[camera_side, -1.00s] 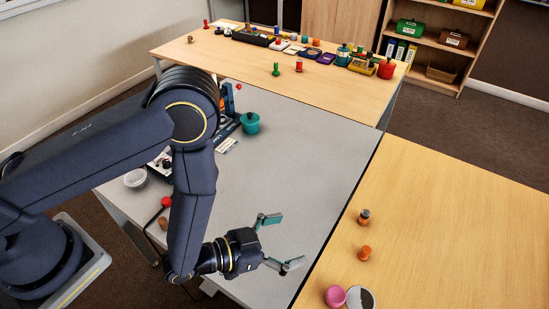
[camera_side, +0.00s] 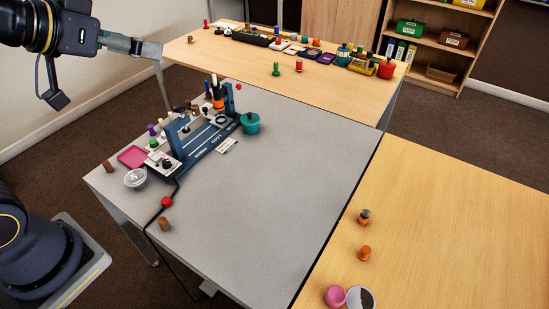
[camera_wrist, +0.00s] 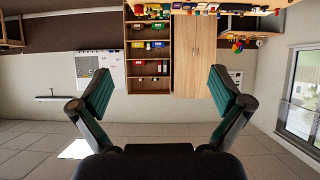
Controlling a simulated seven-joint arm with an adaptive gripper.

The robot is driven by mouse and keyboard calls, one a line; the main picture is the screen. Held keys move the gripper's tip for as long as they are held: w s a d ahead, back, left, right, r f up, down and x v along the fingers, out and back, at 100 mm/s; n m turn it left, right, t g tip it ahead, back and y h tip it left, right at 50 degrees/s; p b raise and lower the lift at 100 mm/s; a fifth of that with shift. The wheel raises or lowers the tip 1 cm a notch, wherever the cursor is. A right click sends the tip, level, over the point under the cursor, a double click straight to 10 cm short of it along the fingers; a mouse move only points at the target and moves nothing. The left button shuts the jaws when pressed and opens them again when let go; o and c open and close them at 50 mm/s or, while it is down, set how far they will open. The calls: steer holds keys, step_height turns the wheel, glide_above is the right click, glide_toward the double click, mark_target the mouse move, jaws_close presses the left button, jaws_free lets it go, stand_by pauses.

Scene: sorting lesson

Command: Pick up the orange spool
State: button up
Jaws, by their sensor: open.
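The orange spool (camera_side: 365,253) stands on the light wooden table at the right in the side view. A spool-like piece with a dark top and orange base (camera_side: 364,217) stands just behind it. My gripper (camera_side: 108,75) is high at the upper left of the side view, far from the orange spool. Its two fingers are spread wide and hold nothing. In the wrist view the open fingers (camera_wrist: 161,92) face a far wall with a shelf and cupboard, and I cannot make out the spool there.
A pink cup (camera_side: 335,297) and a black-and-white round container (camera_side: 361,298) stand in front of the spool. The grey table (camera_side: 290,180) has a blue fixture (camera_side: 200,140) and a teal pot (camera_side: 250,124); its right half is clear. Many small things stand on the far table (camera_side: 235,65).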

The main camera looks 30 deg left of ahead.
steer(key=s+f+g, duration=0.6)
steer(key=s+f, duration=0.1)
steer(key=s, duration=0.2)
steer(key=shift+s+a+f, duration=0.3)
steer(key=shift+s+f, duration=0.05)
steer(key=c, duration=0.8)
steer(key=shift+c, duration=0.2)
